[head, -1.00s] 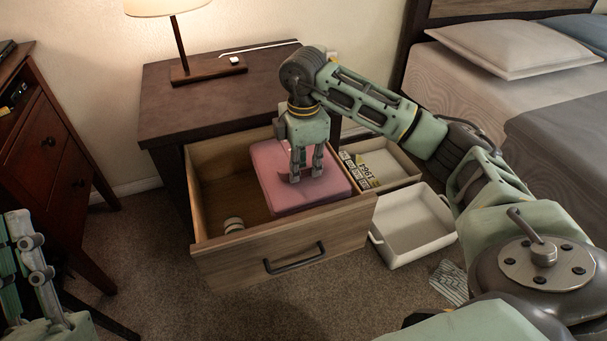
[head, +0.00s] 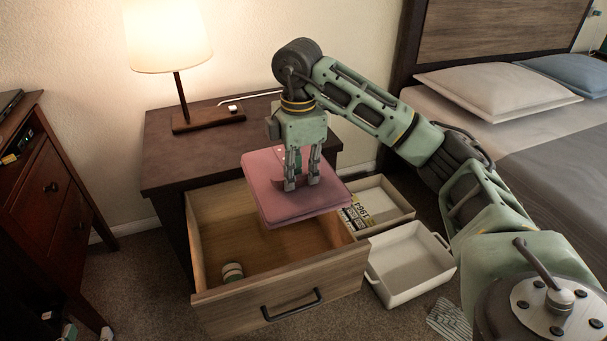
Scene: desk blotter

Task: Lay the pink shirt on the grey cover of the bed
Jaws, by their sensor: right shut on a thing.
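The folded pink shirt (head: 268,185) hangs level just above the open drawer of the nightstand. My right gripper (head: 302,183) is shut on the shirt, pinching its top near the right side. The grey cover (head: 560,175) lies on the bed at the right, partly hidden behind my right arm. My left gripper is at most a few small parts at the lower left edge; its fingers do not show.
The open drawer (head: 325,278) holds a small round striped object (head: 232,272). A lamp (head: 178,90) stands on the nightstand (head: 160,160). A white tray (head: 408,268) and a beige box (head: 385,205) sit on the floor between nightstand and bed. Pillows (head: 497,88) lie at the bed's head.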

